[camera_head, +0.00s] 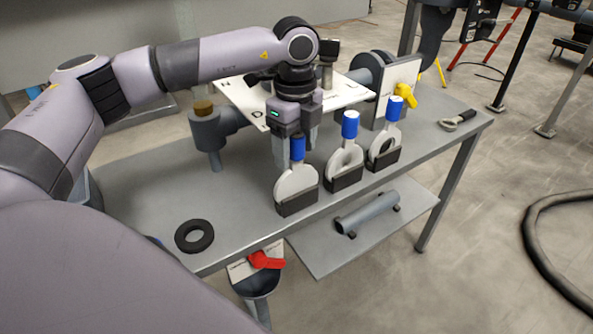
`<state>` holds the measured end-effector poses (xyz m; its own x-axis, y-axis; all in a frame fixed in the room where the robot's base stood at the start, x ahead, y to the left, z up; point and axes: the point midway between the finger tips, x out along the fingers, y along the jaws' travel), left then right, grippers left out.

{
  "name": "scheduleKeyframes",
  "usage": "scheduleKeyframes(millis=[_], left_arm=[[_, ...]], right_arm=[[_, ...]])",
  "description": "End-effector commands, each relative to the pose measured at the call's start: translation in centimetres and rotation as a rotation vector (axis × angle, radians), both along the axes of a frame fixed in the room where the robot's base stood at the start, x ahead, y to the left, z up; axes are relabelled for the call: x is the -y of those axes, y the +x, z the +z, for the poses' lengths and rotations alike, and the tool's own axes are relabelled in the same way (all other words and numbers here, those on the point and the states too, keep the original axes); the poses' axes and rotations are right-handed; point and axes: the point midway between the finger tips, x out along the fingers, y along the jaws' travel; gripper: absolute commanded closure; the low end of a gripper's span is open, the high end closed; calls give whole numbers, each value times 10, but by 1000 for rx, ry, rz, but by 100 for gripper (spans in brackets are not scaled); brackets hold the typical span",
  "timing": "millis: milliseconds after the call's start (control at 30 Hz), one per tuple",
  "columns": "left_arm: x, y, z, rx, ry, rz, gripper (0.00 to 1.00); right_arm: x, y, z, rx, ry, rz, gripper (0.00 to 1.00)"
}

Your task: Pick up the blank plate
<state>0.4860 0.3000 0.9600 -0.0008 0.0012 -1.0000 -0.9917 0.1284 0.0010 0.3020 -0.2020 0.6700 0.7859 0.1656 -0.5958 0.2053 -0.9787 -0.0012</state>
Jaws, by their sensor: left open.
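The blank plate (297,182) is the leftmost of three grey paddle plates with blue handles. It stands upright in a black holder (297,204) near the table's front edge, and no hole shows in its disc. My left gripper (295,148) points down at its blue handle, with the jaws open and the fingers close to both sides of the handle. I cannot tell whether they touch it. My right gripper is not in view.
Two similar plates with holes, the middle one (343,165) and the right one (384,149), stand to the right in their own black holders. A black ring (194,236) lies at the table's front left. Pipework with a yellow handle (405,94) stands behind. A wrench (458,120) lies far right.

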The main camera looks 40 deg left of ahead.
Motion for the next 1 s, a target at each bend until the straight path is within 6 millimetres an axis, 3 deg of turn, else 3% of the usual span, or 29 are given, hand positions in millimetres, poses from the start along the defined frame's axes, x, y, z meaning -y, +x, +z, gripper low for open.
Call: scheduleKeyframes(millis=[100,333,533,1000], left_arm=[[0,-1,-9,-1,0,-1,35],[0,0,-10,0,-1,-1,35],[0,0,-10,0,-1,-1,100],[0,1,-1,4,-2,-1,100]], right_arm=[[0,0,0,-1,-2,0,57],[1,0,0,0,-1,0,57],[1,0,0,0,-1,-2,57],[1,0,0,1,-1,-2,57]])
